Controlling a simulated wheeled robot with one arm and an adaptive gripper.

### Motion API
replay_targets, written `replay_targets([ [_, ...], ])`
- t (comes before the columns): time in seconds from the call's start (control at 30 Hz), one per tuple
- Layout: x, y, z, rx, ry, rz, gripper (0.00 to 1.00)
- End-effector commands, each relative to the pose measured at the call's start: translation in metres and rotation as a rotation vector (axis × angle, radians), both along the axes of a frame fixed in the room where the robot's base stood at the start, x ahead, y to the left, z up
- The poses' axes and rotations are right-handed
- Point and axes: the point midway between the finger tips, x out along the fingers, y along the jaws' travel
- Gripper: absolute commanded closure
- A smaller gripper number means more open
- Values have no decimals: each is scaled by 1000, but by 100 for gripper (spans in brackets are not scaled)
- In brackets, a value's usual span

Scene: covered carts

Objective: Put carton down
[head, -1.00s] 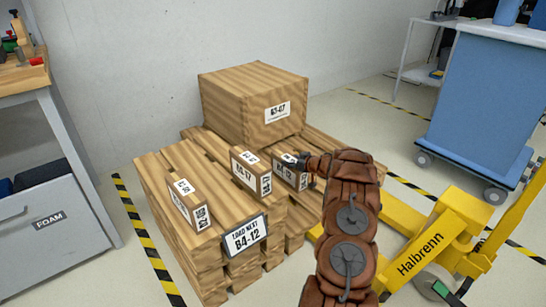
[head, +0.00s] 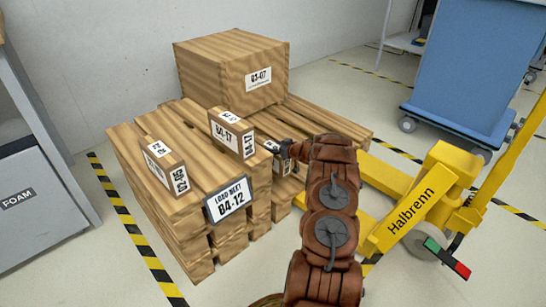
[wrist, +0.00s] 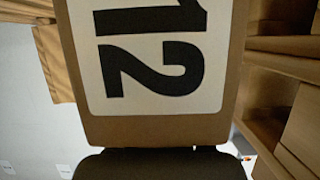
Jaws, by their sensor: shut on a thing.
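My gripper (head: 287,152) is shut on a small brown carton (head: 275,160) at the right side of the front pallet stack (head: 188,228). In the head view my arm and gripper hide part of this carton. In the wrist view the carton (wrist: 70,75) fills the middle, its white label ending in "12", with the dark gripper (wrist: 160,165) below it. The carton looks lower than the top of the carton B4-17 (head: 217,134). I cannot tell whether it touches the stack.
Another small carton (head: 158,176) stands at the left of the stack. A sign (head: 228,200) reads "LOAD NEXT B4-12". A large box B3-07 (head: 215,80) sits on the rear pallet. A yellow pallet truck (head: 410,215) is at right, with a blue covered cart (head: 460,70) behind it.

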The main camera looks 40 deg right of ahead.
Motion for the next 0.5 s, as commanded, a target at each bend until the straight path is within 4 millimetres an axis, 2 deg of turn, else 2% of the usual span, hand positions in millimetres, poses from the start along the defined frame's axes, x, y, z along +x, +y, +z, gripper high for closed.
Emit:
replay_targets([
  [0.17, 1, -1, -10, -3, -4, 0, 100],
  [0.4, 1, -1, -37, -4, -5, -1, 100],
  [0.5, 1, -1, -38, -4, -5, -1, 100],
])
